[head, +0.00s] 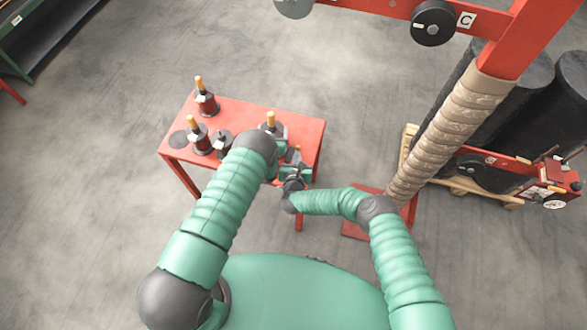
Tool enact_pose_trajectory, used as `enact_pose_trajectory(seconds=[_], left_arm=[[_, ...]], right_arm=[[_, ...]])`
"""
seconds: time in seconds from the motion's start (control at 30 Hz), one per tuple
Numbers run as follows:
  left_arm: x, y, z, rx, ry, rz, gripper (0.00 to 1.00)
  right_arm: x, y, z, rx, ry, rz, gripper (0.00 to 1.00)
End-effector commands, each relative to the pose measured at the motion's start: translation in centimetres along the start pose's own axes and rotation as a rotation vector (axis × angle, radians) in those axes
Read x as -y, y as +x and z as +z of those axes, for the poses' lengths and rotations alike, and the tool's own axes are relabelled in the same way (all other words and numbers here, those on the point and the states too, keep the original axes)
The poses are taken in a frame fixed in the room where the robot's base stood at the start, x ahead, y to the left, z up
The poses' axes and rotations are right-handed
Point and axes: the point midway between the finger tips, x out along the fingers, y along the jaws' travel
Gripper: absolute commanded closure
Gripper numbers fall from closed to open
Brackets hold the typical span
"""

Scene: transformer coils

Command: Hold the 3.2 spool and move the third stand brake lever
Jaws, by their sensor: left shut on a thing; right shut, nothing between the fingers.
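A red table (245,110) stands ahead of me with several dark spool stands on it. One stand (206,100) is at the back left, and another (199,138) is at the front left; both have an orange-yellow top. A third one with a yellow top (271,119) is at the right, partly hidden by my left arm. My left gripper (283,150) is shut at this right-hand stand, on what looks like its spool; labels are too small to read. My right gripper (296,172) is shut and empty, just below it at the table's front right. The brake lever cannot be made out clearly.
A dark disc (178,139) and a small dark spool (221,141) lie on the table's left. A red frame with a wrapped tan column (440,145) rises at the right. A pallet (462,184) with black rolls stands behind it.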

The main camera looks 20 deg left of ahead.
Motion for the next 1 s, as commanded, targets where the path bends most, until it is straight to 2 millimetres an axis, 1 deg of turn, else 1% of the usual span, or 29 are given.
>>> enact_pose_trajectory(seconds=[0.5,0.63,0.77,1.0], left_arm=[[0.0,0.0,0.0,0.001,0.000,0.000,0.67],[0.0,0.0,0.0,0.000,0.000,0.000,0.67],[0.0,0.0,0.0,0.001,0.000,0.000,0.67],[0.0,0.0,0.0,0.001,0.000,0.000,0.67]], right_arm=[[0.1,0.2,0.2,0.002,0.000,-0.001,1.00],[0.0,-0.5,0.1,0.001,0.000,0.001,1.00],[0.0,-2.6,0.1,-0.001,0.000,0.002,1.00],[0.0,-8.6,-0.1,-0.003,0.000,0.003,1.00]])
